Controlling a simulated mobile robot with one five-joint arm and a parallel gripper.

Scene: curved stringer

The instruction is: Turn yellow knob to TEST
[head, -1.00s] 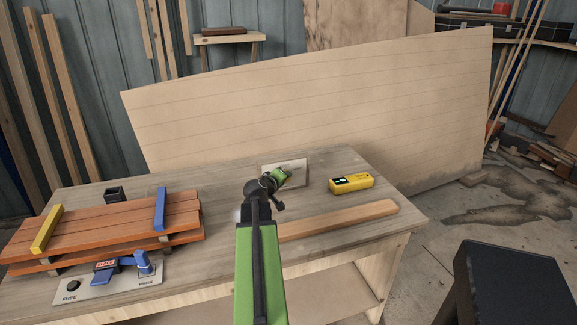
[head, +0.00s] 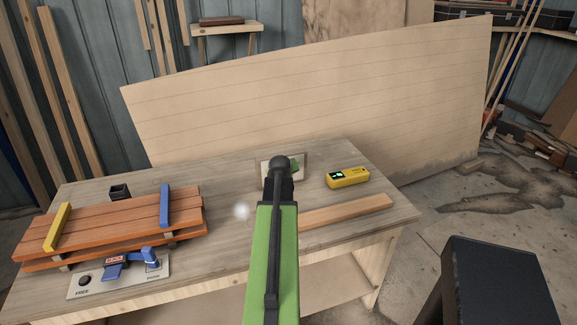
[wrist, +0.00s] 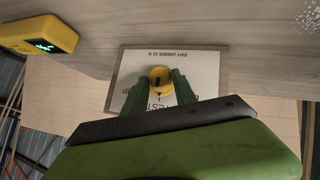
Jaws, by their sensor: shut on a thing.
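The yellow knob (wrist: 161,75) sits on a white panel (wrist: 190,62) with a wooden frame, seen in the wrist view. Printed words include "DRY UNDER 15 %" and part of "TEST"; my fingers cover some lettering. A dark mark shows on the knob, but its exact setting is unclear. My gripper (wrist: 160,82) is shut on the knob, with one green finger on each side. In the head view the panel (head: 269,166) stands at the back of the bench, and my arm hides the knob.
A yellow meter (head: 347,177) with a lit display lies right of the panel. A wooden strip (head: 350,210) lies in front of it. Stacked orange boards (head: 115,222) and a lever plate (head: 85,287) fill the bench's left side. A large plywood sheet (head: 320,100) stands behind.

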